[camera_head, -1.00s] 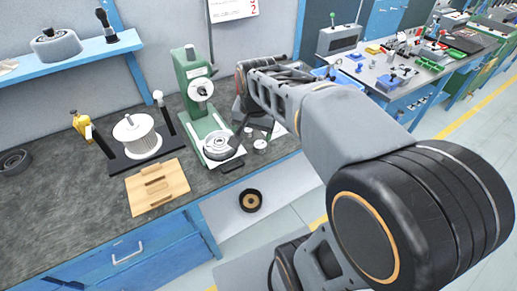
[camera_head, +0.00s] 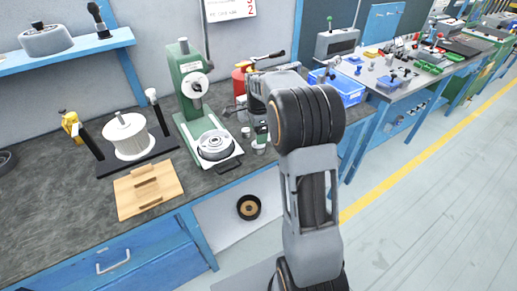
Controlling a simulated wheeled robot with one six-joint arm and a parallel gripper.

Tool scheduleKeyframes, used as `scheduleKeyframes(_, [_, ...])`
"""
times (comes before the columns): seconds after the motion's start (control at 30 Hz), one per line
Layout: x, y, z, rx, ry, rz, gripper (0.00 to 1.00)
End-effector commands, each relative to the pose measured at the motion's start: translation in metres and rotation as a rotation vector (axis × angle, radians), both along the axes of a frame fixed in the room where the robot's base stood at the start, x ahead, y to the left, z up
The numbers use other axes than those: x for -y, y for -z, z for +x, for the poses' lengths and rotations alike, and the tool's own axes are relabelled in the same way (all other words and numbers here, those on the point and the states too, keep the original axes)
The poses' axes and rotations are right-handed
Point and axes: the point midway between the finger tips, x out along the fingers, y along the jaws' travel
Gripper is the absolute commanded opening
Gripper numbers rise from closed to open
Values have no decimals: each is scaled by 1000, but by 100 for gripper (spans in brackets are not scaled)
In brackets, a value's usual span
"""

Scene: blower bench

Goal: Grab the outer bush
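Two small pale, round metal parts stand on the bench just right of the green press: one at the back (camera_head: 246,132) and one in front (camera_head: 258,147). Either may be the outer bush; at this size I cannot tell which. My arm rises at the right and bends left at its elbow toward these parts. My gripper (camera_head: 261,131) appears as a small dark shape pointing down beside or above the front part. Its fingers are too small and partly hidden by my arm, so I cannot tell whether they touch anything.
The green press (camera_head: 188,75) holds a round metal part (camera_head: 215,145) on its base. A red container (camera_head: 239,82) stands behind. A blue bin (camera_head: 345,88) is right.

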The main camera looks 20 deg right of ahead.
Motion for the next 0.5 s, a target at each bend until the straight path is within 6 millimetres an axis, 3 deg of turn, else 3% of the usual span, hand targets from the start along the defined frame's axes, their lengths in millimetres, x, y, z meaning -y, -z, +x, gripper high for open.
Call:
scheduleKeyframes(0.27, [0, 17, -1, 0, -1, 0, 82])
scheduleKeyframes(0.5, [0, 49, -3, -1, -2, 0, 82])
